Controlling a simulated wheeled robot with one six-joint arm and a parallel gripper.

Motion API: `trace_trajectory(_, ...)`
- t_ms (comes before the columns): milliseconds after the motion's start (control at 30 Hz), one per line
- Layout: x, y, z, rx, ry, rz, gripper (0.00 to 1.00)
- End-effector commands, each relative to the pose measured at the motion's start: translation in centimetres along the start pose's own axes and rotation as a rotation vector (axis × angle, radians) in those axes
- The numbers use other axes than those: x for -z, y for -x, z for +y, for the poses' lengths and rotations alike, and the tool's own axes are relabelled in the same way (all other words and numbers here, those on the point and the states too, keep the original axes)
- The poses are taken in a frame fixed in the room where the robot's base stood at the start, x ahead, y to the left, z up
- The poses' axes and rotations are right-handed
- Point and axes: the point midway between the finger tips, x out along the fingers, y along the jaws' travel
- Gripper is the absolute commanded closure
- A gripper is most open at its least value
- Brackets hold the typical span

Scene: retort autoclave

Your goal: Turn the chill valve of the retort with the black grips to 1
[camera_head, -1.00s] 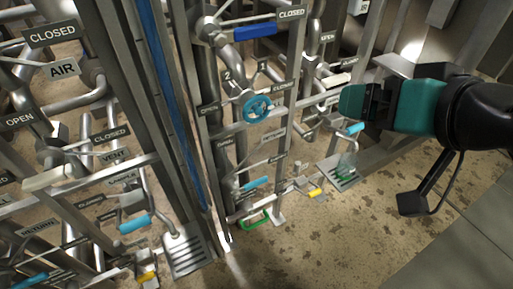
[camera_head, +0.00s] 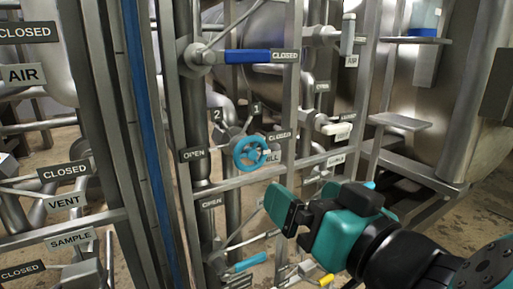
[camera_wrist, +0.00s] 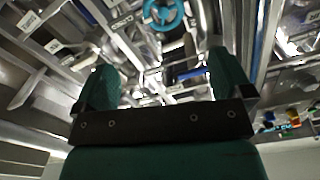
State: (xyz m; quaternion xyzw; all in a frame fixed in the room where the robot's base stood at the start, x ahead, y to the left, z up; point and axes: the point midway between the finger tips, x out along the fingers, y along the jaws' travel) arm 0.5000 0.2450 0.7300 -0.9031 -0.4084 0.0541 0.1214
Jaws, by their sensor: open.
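A light-blue handwheel (camera_head: 250,152) sits on the pipe frame in the head view, in front of a tag ending in "ILL" (camera_head: 272,157). Tags 2 (camera_head: 217,114) and 1 (camera_head: 256,107) stand above it, with OPEN (camera_head: 193,154) to its left and CLOSED (camera_head: 280,136) to its right. A light-blue wheel also shows at the top of the wrist view (camera_wrist: 165,15). My gripper (camera_head: 290,207) is below and right of the wheel, apart from it. In the wrist view its green fingers (camera_wrist: 166,78) are spread, with nothing between them. I cannot make out black grips on the retort.
A dark-blue lever (camera_head: 248,57) with a CLOSED tag is above the wheel. A light-blue lever (camera_head: 250,262) and a yellow one (camera_head: 327,280) are below. Upright steel posts and a crossbar (camera_head: 235,182) surround the wheel. A metal shelf (camera_head: 400,121) is at right.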

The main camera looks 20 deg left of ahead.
Motion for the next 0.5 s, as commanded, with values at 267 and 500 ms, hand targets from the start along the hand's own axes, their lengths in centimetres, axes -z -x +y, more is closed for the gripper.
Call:
trace_trajectory(267,0.6,-3.7,-0.5,0.011,0.006,-0.008,0.03)
trace_trajectory(500,0.7,-8.8,-0.5,0.010,0.004,-0.006,0.03)
